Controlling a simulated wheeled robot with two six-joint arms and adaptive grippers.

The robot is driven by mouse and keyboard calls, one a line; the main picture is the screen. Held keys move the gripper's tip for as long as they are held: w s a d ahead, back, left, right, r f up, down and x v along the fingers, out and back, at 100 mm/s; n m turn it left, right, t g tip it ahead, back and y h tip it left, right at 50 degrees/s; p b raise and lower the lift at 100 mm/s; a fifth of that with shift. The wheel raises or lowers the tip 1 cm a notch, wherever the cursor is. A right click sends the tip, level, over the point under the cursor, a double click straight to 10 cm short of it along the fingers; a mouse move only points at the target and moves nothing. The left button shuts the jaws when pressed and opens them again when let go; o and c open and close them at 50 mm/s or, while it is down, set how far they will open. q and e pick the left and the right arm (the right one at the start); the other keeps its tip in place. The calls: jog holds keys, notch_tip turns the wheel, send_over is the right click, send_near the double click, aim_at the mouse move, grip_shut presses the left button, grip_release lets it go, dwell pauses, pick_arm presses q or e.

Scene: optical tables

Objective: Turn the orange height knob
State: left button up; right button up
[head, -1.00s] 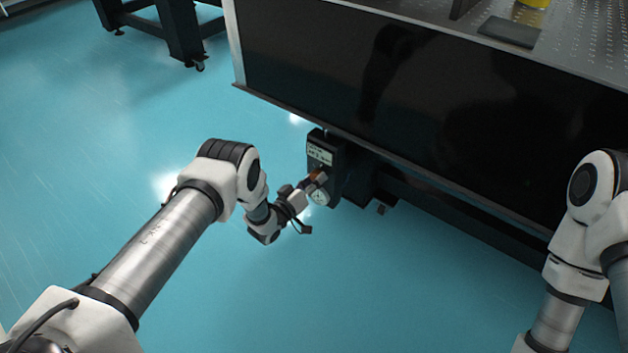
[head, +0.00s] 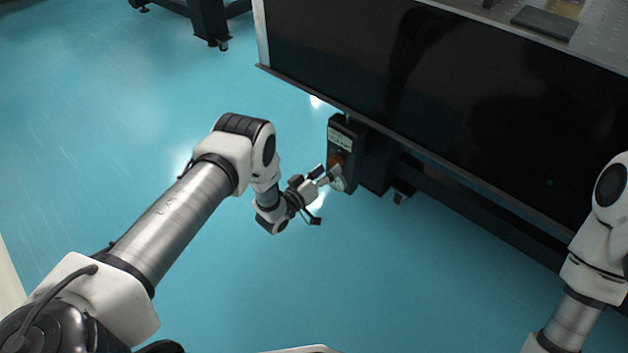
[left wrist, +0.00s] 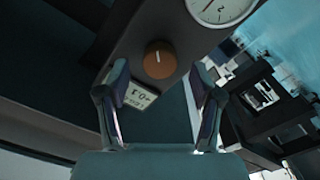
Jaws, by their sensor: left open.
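The orange height knob (head: 336,160) is on the front of a dark control box (head: 345,135) under the table's edge. In the left wrist view the knob (left wrist: 160,59) is round, with a pale pointer mark, and lies between and just beyond the fingertips. My left gripper (head: 329,173) is open and empty, in front of the knob; its two fingers also show in the left wrist view (left wrist: 160,78). I see a gap between the fingers and the knob there. My right gripper is out of view.
A white dial gauge (left wrist: 221,8) sits beside the knob, and a small display (left wrist: 141,97) is on its other side. The black-sided optical table (head: 420,85) overhangs the box. Blue floor (head: 400,270) is clear in front.

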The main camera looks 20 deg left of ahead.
pick_arm(q)
jog(key=v, duration=0.9)
